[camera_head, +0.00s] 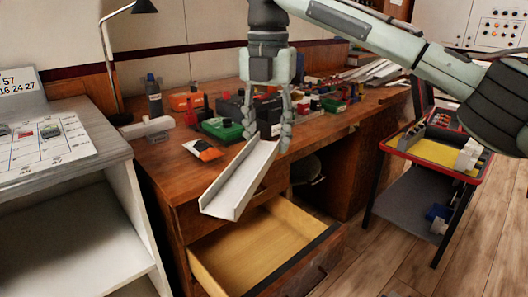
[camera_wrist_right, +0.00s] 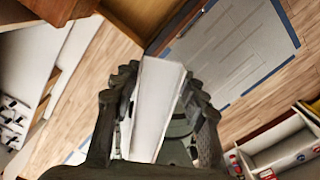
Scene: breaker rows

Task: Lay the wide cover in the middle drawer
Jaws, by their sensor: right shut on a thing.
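The wide cover (camera_head: 238,178) is a long white channel with raised side edges. My right gripper (camera_head: 267,135) is shut on it from above, near its far end. The cover slants down toward the front left, above the open drawer (camera_head: 248,252). In the right wrist view the cover (camera_wrist_right: 155,105) lies between the two dark fingers of the gripper (camera_wrist_right: 162,85). The open drawer has a pale wooden inside and a dark front, and its visible floor is bare. The cover and desk edge hide part of its back. My left gripper is not in view.
A grey shelf unit (camera_head: 75,182) stands left. A red-edged cart (camera_head: 440,150) stands right. Floor (camera_head: 400,245) shows between desk and cart.

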